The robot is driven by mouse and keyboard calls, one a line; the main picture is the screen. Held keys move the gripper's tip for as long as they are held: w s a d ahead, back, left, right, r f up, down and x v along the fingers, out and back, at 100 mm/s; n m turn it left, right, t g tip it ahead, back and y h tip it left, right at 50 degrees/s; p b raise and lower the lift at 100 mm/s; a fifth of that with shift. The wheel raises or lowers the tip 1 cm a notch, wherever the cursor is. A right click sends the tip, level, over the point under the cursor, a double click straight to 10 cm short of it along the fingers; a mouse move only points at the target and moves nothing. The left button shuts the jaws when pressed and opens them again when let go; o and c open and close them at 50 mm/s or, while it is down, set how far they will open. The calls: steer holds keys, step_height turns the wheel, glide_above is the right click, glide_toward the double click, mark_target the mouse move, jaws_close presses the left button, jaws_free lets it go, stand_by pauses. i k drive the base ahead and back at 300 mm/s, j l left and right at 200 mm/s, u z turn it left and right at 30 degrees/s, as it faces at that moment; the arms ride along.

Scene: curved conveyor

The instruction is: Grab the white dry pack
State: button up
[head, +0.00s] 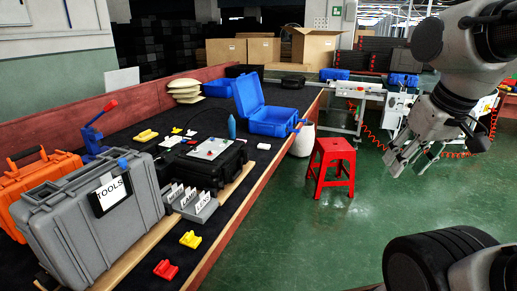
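Several small white pieces lie on the dark table top. Another small white piece (190,133) lies further left, behind that case. They are too small to tell which is the dry pack. My gripper (410,160) hangs at the upper right over the green floor, well away from the table. Its fingers look spread, with nothing seen between them.
A red stool (332,165) stands on the floor between the table and my gripper. Cream bags (185,90) lie at the back.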

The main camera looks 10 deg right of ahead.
mark_target(263, 146)
steer(key=i+l+u, duration=0.2)
steer(key=u, duration=0.25)
steer(key=i+l+u, duration=0.25)
steer(key=u, duration=0.2)
steer(key=i+l, duration=0.15)
steer(key=l, duration=0.2)
steer(key=i+l+u, duration=0.1)
steer(key=i+l, duration=0.25)
steer(key=l, duration=0.3)
steer(key=i+l+u, duration=0.1)
steer(key=l, duration=0.25)
steer(key=i+l, duration=0.2)
steer(key=l, duration=0.15)
steer(key=i+l+u, duration=0.1)
steer(key=l, duration=0.3)
steer(key=i+l, duration=0.2)
steer(key=l, duration=0.15)
steer(key=u, duration=0.05)
